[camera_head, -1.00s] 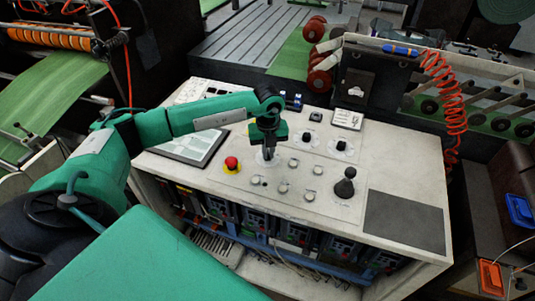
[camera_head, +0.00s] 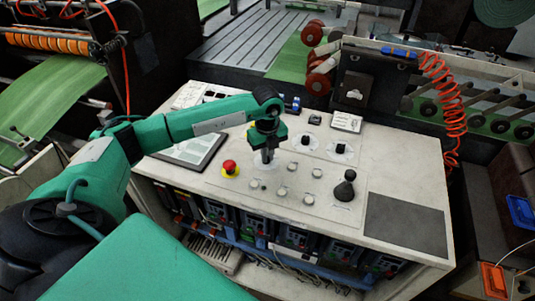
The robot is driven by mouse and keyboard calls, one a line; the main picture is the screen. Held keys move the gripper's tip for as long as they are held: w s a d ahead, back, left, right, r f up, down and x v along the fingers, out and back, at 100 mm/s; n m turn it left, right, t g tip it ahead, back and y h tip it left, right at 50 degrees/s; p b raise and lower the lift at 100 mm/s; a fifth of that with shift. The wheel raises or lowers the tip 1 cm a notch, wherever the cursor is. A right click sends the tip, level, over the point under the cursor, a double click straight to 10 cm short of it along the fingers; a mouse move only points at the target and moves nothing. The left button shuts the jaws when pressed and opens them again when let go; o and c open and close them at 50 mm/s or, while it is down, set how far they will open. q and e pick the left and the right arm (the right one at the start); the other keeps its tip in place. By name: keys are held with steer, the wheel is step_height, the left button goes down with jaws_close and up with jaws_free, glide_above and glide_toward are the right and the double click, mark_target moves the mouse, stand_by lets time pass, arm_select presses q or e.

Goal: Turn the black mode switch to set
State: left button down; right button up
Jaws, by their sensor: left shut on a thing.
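My left gripper (camera_head: 267,158) points straight down at the control desk (camera_head: 300,210), at the upper left of the group of knobs. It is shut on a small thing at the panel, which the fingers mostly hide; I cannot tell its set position. Two other black switches show on the desk: one (camera_head: 306,140) right of the gripper and one (camera_head: 339,149) further right, each on a pale round plate. I cannot read their markings. My right gripper is not in view.
Several pale knobs, such as one (camera_head: 281,191), lie in front. A black joystick (camera_head: 345,187) stands to the right. A dark pad (camera_head: 405,225) covers the right end.

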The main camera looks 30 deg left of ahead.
arm_select(q)
steer(key=c, duration=1.5)
jaws_free()
step_height(320, 180, up, 14)
steer(key=b, duration=0.3)
steer(key=shift+a+f+b, duration=0.1)
steer(key=shift+b, duration=0.25)
